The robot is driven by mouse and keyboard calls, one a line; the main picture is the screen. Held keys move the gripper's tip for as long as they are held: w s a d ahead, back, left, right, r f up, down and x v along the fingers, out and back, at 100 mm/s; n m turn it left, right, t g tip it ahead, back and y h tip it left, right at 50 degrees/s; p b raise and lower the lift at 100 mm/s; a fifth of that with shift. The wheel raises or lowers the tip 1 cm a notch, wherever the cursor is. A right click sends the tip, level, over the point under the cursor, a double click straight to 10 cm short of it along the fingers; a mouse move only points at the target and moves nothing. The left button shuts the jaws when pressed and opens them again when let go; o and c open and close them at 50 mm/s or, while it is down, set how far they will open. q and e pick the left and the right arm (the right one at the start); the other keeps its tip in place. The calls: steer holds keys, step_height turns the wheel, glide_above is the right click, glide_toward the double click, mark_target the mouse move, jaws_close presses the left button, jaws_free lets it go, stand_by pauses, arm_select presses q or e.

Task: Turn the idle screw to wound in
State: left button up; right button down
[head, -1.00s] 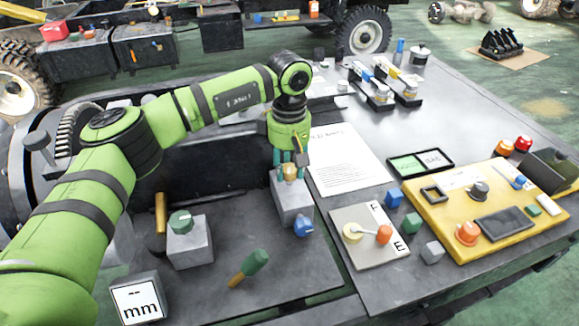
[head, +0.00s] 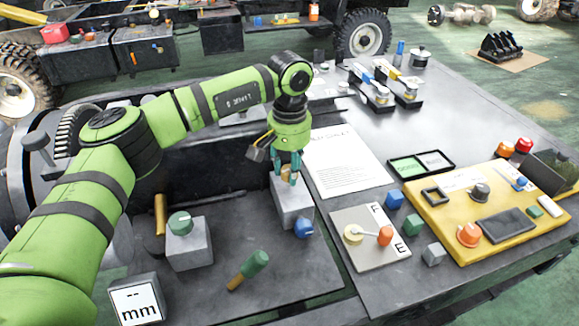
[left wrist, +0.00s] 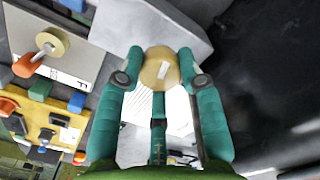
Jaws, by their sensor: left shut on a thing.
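The idle screw seems to be the brass-coloured round knob (head: 287,172) on top of a grey block (head: 294,208). In the left wrist view the knob (left wrist: 160,70) has a pale mark on its face. My left gripper (head: 288,167) points down from above, its teal fingers closed around the knob; in the left wrist view they press on its two sides. A blue knob (head: 303,228) sits low on the front of the block. My right gripper is not in view.
A second grey block (head: 190,251) with a green knob (head: 180,222) stands to the left. A green-handled tool (head: 254,264) lies in front. An F/E plate (head: 362,256), a paper sheet (head: 342,172) and a yellow control panel (head: 440,208) are to the right. An "mm" display (head: 138,304) stands at front left.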

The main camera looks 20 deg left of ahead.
arm_select(q)
steer(key=m, duration=0.7)
steer(key=shift+w, duration=0.1)
stand_by(0.6)
steer(key=o, duration=1.1)
steer(key=shift+o, duration=0.2)
step_height(320, 180, up, 12)
